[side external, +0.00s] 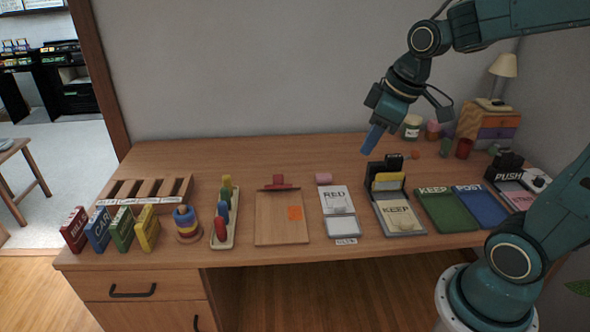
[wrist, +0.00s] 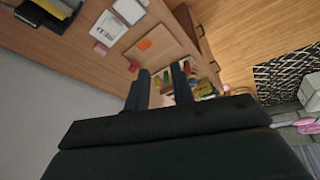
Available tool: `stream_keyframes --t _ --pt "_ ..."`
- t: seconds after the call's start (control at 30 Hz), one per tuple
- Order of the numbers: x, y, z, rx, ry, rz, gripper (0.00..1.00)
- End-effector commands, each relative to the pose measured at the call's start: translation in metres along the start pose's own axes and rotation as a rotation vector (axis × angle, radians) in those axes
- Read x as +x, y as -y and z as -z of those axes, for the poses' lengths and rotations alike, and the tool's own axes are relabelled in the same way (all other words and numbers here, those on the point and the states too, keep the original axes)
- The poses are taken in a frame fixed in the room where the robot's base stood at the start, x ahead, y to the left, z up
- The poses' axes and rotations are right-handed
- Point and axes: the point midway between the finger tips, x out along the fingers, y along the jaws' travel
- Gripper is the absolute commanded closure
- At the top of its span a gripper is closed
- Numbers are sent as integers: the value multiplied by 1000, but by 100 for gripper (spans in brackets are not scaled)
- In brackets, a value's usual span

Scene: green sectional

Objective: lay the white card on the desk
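My gripper (side external: 373,139) is raised above the back of the desk (side external: 290,155), pointing down and to the left. In the wrist view its two fingers (wrist: 160,82) stand apart with nothing held between them. A white sheet lettered RED (side external: 336,199) lies flat on the desk near the middle; it also shows in the wrist view (wrist: 108,29). I cannot tell which white piece is the white card.
A wooden clipboard (side external: 281,222) with an orange note lies left of the sheet. Green (side external: 447,211) and blue (side external: 481,207) trays lie to the right. A tray lettered KEEP (side external: 400,221) sits before the holder. Upright coloured blocks and a slotted rack (side external: 146,190) stand at left.

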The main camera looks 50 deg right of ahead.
Motion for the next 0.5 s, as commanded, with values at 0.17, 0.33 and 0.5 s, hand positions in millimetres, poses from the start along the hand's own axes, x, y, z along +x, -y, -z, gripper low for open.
stream_keyframes --t 0.17,0.33,0.5 --pt "-25 29 -18 79 -37 -28 76" --pt "-43 51 -40 166 -75 -44 76" --pt "-54 67 -61 245 -111 -48 76"
